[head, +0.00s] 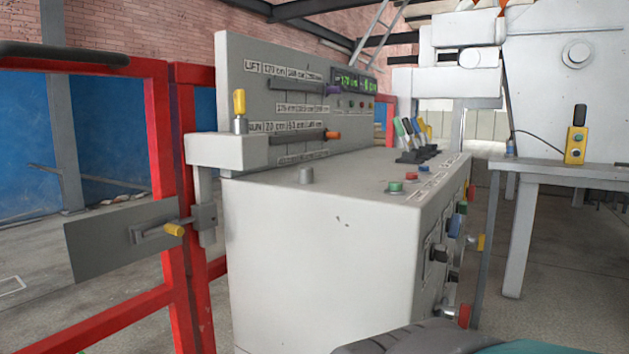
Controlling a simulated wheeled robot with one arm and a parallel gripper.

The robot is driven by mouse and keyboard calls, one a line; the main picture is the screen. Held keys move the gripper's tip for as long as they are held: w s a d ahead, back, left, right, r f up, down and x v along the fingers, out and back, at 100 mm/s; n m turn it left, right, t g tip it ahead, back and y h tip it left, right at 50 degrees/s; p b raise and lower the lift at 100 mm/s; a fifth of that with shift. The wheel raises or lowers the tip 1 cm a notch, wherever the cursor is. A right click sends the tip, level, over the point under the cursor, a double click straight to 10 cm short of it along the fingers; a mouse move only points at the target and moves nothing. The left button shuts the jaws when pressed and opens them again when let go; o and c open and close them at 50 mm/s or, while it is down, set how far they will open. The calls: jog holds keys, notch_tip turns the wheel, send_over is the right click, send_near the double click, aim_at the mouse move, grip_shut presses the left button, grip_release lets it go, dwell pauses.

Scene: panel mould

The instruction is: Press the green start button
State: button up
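A green button (395,188) sits on the flat top of the grey control console, near its right edge. It is a short round cap on a light base. A red button (411,176) is just behind it, with another small red one further back. A strip of lettering runs along the edge beside them, too small to read. Nothing covers the green button. My gripper is not in view.
The console (320,250) has an upright panel with sliders and a green display (355,82). Several coloured levers (412,140) stand behind the buttons. Red rails (165,190) are at left. A grey table (570,172) with a yellow control box (577,145) is at right.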

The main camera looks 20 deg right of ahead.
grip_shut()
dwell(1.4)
